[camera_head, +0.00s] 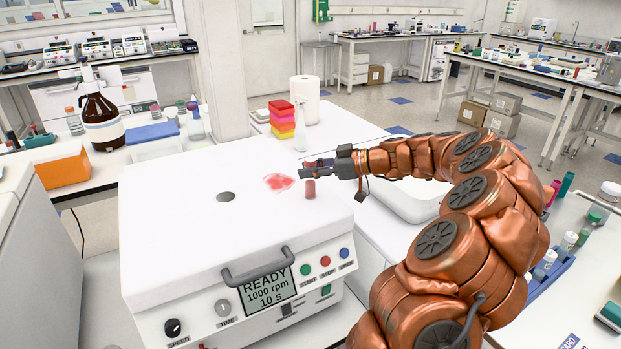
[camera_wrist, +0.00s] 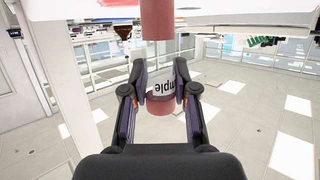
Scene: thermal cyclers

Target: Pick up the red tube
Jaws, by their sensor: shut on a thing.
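The red tube (camera_head: 310,188) stands upright at the right part of the white machine's lid (camera_head: 180,220). In the wrist view the two fingers (camera_wrist: 160,88) press on both sides of the tube (camera_wrist: 156,22). Whether the tube's base touches the lid I cannot tell.
A red-and-white patch (camera_head: 279,182) lies on the lid just left of the tube. A spray bottle (camera_head: 300,125) and stacked coloured racks (camera_head: 282,118) stand behind. A white tray (camera_head: 412,200) lies beneath my arm. The lid's left side is clear apart from a small dark disc (camera_head: 226,197).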

